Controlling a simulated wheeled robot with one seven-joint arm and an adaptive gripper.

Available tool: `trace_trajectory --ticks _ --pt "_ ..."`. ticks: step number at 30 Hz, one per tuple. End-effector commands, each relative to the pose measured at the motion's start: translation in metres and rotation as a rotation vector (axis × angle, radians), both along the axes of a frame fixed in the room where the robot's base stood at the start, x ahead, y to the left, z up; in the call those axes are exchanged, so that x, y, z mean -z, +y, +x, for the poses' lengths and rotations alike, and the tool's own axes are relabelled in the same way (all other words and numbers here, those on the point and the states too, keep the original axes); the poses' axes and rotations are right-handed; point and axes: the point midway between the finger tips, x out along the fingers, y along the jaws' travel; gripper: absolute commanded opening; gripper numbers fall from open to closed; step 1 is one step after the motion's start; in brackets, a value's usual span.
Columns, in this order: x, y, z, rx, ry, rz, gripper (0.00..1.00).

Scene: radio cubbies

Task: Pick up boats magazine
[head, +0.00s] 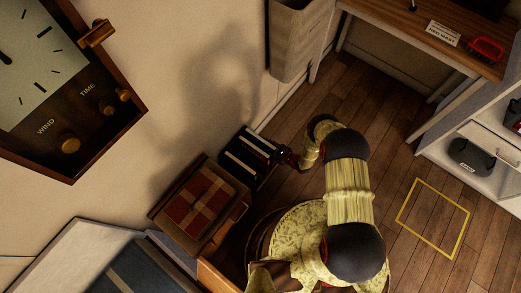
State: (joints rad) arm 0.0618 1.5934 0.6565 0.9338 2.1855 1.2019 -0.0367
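I cannot make out a boats magazine for certain in the head view. A flat dark item with pale stripes (254,152) is at the middle, beside the wall. My gripper (282,157), small and dark, is at the end of my arm, right beside this striped item. I cannot tell whether they touch, and the fingers are too small and dark to read.
A red plaid-topped box (197,205) stands by the wall. A clock (75,85) hangs at upper left, a grey bin-like holder (296,40) at top. A desk (390,15) and white shelf (490,165) stand right. Floor around the yellow square (408,205) is clear.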

Motion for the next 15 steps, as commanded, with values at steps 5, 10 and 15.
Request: trace_trajectory --ticks 5,10,15 --pt "0.0003 0.0021 0.0018 0.0 0.0 0.0 0.35" --pt "0.0 0.0019 0.0019 0.0 0.0 0.0 0.3" --pt "0.0001 0.0018 0.0018 0.0 0.0 0.0 0.21"
